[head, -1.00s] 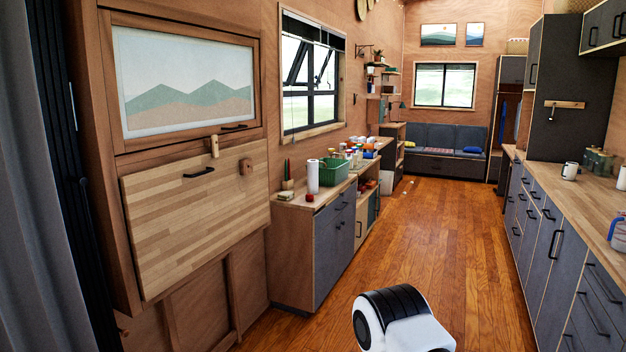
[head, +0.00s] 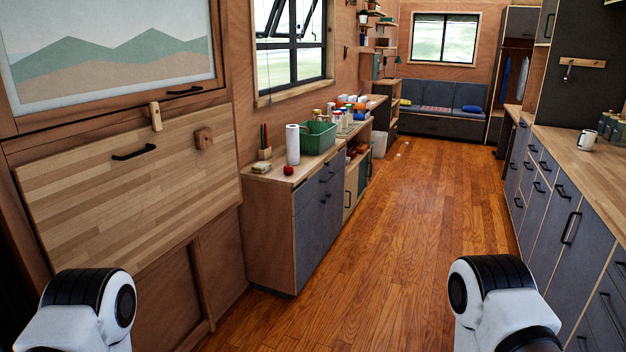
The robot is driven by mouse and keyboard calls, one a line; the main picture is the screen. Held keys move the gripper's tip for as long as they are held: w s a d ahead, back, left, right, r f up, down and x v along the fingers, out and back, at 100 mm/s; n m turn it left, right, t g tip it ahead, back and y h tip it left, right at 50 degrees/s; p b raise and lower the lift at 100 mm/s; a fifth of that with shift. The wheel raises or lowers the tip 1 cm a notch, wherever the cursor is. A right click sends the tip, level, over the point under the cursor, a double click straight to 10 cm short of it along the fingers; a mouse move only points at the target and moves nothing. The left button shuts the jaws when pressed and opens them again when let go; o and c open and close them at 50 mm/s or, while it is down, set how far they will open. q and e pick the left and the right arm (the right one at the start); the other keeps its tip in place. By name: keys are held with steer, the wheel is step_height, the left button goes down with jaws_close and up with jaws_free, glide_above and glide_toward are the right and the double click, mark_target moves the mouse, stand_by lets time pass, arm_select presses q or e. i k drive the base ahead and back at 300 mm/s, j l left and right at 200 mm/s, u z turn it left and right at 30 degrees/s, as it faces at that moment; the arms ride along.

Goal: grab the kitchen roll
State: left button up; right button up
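The kitchen roll (head: 293,145) is a white upright cylinder. It stands on the wooden top of the grey cabinet along the left wall, ahead of me and left of centre, with a green basket just behind it to the right. White and black links of both my arms show at the bottom left and bottom right of the head view. Neither gripper is in view. Nothing covers the roll from here.
The cabinet top also holds a green basket (head: 318,137), a pencil holder (head: 265,153), a red item (head: 288,170) and a sponge-like block (head: 261,167). The wooden floor (head: 390,220) ahead is clear, with a counter (head: 570,150) along the right.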

mark_target(292, 147)
steer(key=i+l+z, duration=0.1)
steer(key=i+z, duration=0.35)
steer(key=i, duration=1.85)
